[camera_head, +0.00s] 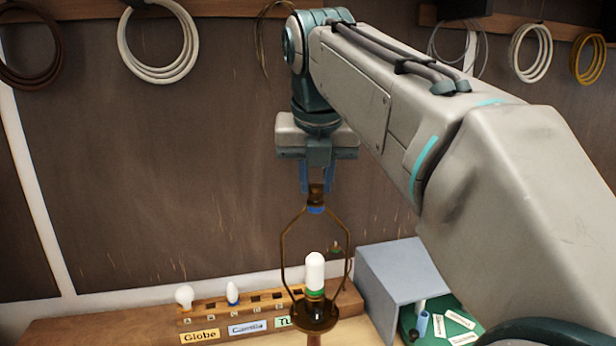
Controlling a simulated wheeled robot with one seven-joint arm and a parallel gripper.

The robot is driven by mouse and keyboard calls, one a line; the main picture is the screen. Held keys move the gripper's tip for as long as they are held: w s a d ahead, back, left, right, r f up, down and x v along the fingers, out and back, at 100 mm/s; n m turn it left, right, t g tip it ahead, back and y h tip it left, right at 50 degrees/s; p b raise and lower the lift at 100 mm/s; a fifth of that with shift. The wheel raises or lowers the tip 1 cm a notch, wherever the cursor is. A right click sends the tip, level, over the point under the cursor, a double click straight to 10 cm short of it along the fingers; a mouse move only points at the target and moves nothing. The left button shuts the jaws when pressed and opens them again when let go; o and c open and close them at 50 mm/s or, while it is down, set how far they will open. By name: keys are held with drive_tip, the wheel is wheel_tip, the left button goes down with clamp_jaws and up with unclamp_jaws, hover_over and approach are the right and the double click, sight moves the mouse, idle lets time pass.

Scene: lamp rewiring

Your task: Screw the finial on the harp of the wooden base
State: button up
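The harp (284,246), a thin brass-coloured wire loop, stands upright around a white bulb (315,272) with a green band. Its lower end meets a dark round fitting (315,315) on a wooden stem, the visible part of the wooden base (314,340). A small brown piece, seemingly the finial (316,198), sits at the harp's top above a blue band. My gripper (316,188) points straight down over the harp, its two blue fingers on either side of the finial, apparently closed on it. Whether the finial's thread is engaged cannot be seen.
A wooden bulb rack (262,300) with labels stands behind left, holding a round bulb (184,296) and a candle bulb (232,293). A grey box (400,278) and a green tray (476,325) are at right. Cable coils (158,42) hang on the wall.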

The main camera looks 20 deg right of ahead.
clamp_jaws()
drive_tip(key=m+h, duration=0.1)
drive_tip(key=m, duration=0.2)
drive_tip(key=m+g+h, duration=0.1)
drive_tip(key=m, duration=0.3)
drive_tip(key=shift+m+g+h, duration=0.3)
drive_tip(key=shift+m, duration=0.3)
drive_tip(key=m+g, duration=0.1)
drive_tip(key=m, duration=0.2)
drive_tip(key=m+g, duration=0.1)
drive_tip(key=m, duration=0.2)
drive_tip(key=shift+h, duration=0.3)
